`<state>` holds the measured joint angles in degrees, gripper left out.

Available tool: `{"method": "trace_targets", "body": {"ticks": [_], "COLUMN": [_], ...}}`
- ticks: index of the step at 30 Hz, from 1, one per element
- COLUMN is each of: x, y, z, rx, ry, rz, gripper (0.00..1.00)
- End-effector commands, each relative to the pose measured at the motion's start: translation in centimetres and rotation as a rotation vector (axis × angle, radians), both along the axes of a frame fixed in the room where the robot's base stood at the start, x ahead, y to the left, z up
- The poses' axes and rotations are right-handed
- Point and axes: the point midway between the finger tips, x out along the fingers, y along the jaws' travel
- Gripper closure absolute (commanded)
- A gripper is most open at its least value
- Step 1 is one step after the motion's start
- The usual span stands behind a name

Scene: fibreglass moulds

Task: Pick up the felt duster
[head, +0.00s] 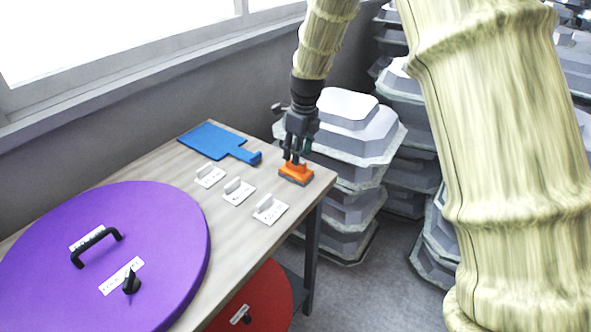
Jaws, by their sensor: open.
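An orange block with a dark grey base, which looks like the felt duster (296,175), lies on the table near its right corner. My gripper (293,160) points down right above it, with its fingertips at the top of the orange part. The jaws are open. The fingers overlap the duster's upper part in the head view, so I cannot tell whether they touch it.
The wooden table (237,232) also bears a blue paddle-like board (210,140), several small white label stands (238,192) and a large purple disc (160,235) with black handles. Stacked grey moulds (350,150) stand close behind the table's right edge. A red disc (262,300) is below.

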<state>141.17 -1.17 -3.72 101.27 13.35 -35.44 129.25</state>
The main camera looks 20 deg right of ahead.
Motion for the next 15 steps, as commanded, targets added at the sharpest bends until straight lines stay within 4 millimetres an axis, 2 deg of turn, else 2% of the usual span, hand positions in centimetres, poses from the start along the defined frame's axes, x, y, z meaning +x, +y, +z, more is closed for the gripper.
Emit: {"method": "trace_targets", "body": {"ticks": [4, 15], "x": [0.0, 0.7], "y": [-0.1, 0.3], "z": [-0.6, -4.2], "rx": [0.000, 0.000], "ry": [0.002, 0.001], "rz": [-0.003, -0.003], "gripper": [0.55, 0.55]}}
